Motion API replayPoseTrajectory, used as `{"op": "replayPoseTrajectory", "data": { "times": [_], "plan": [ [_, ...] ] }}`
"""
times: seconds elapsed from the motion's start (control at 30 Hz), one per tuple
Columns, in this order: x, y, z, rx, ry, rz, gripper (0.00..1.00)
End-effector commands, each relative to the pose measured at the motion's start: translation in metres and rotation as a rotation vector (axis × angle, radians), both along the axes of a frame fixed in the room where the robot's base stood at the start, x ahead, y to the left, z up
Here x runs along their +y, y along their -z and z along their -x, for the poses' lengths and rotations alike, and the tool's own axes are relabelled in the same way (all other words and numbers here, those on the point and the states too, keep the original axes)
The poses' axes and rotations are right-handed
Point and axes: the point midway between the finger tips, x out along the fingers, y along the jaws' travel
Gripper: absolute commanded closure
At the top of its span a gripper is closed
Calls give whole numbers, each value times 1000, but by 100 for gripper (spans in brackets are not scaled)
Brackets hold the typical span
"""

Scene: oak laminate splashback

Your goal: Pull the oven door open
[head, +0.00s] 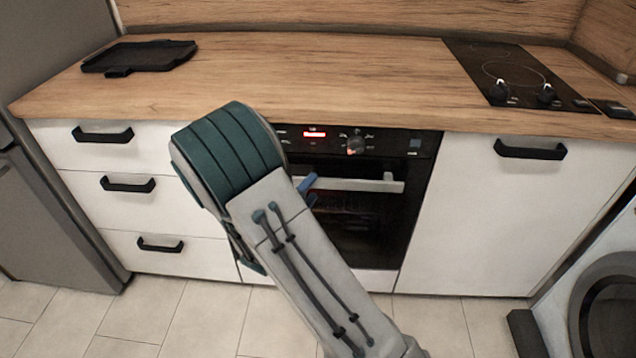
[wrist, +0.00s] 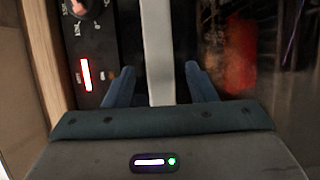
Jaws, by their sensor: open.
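The oven (head: 425,144) is built in under the worktop, and its dark glass door (head: 385,225) looks closed. A pale bar handle (head: 375,185) runs across the top of the door. My gripper (wrist: 160,68) is open, with its two blue fingers on either side of the handle (wrist: 158,40) in the wrist view. I see gaps between the bar and both fingers. In the head view a blue finger (head: 308,184) shows at the handle's left part, and my arm hides the left side of the door.
White drawers (head: 95,205) with black handles stand left of the oven, and a white cupboard (head: 490,220) stands right. A black tray (head: 140,57) and a hob (head: 510,75) are on the worktop (head: 330,75). Tiled floor (head: 445,325) shows before the oven; a washing machine (head: 610,270) is at right.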

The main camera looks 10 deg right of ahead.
Motion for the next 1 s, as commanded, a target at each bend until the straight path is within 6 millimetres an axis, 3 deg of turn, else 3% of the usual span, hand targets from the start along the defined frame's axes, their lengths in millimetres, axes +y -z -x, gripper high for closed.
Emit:
{"op": "replayPoseTrajectory", "data": {
  "times": [0.23,0.63,0.8,0.83,1.0],
  "plan": [
    [-22,0,-26,1,0,1,49],
    [-27,0,-31,1,1,1,49],
    [-27,0,-31,1,1,1,96],
    [-27,0,-31,1,1,1,100],
    [-29,1,-31,-2,4,2,100]
  ]
}}
